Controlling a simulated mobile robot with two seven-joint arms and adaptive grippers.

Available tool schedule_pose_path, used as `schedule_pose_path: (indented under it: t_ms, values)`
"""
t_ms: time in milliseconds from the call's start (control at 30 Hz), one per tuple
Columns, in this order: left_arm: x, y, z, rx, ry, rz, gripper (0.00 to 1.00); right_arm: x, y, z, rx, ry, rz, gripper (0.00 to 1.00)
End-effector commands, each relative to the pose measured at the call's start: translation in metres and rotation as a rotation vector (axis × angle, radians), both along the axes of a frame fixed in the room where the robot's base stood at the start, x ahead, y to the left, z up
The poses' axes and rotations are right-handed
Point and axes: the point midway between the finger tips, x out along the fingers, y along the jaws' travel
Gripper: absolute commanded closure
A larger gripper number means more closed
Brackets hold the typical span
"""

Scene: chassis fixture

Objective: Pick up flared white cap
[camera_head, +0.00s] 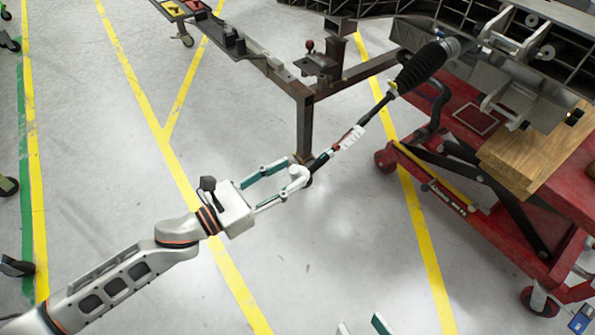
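A small rounded white piece (297,172), which looks like the flared white cap, shows at the tips of my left gripper (293,173) in the head view. It sits near the lower end of a dark rod (374,111). The two fingers with teal pads stand apart along their length. Whether they touch the white piece is too small to tell. My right gripper (361,326) shows only as two fingertips at the bottom edge, spread apart with nothing visible between them. The rest of it is out of view.
The rod runs up to a black ribbed boot (421,66) by the chassis (533,85). A brown steel stand (305,125) is just behind my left gripper. A red lift cart (470,110) carries a wooden block (530,150) on the right. The lower floor is clear.

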Motion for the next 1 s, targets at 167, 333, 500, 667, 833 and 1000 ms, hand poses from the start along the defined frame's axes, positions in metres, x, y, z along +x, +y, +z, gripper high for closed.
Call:
schedule_pose_path:
  t_ms: [167,333,500,667,833,1000]
  values:
    - [0.014,-0.020,-0.003,-0.002,0.005,-0.001,0.63,-0.004,0.006,-0.005,0.050,0.020,-0.016,0.60]
    - [0.020,-0.027,-0.002,-0.001,0.004,0.000,0.63,-0.004,0.009,-0.004,0.073,0.023,-0.021,0.60]
    - [0.020,-0.027,-0.001,-0.002,0.004,0.000,0.63,-0.004,0.010,-0.003,0.075,0.021,-0.021,0.60]
    - [0.020,-0.027,-0.001,-0.002,0.004,0.000,0.95,-0.004,0.010,-0.003,0.075,0.020,-0.021,0.60]
    - [0.020,-0.027,-0.001,-0.001,0.004,0.001,0.95,-0.004,0.009,-0.003,0.075,0.020,-0.021,0.60]
    - [0.020,-0.027,0.001,0.000,0.004,0.001,0.95,-0.003,0.009,-0.002,0.073,0.018,-0.022,0.60]
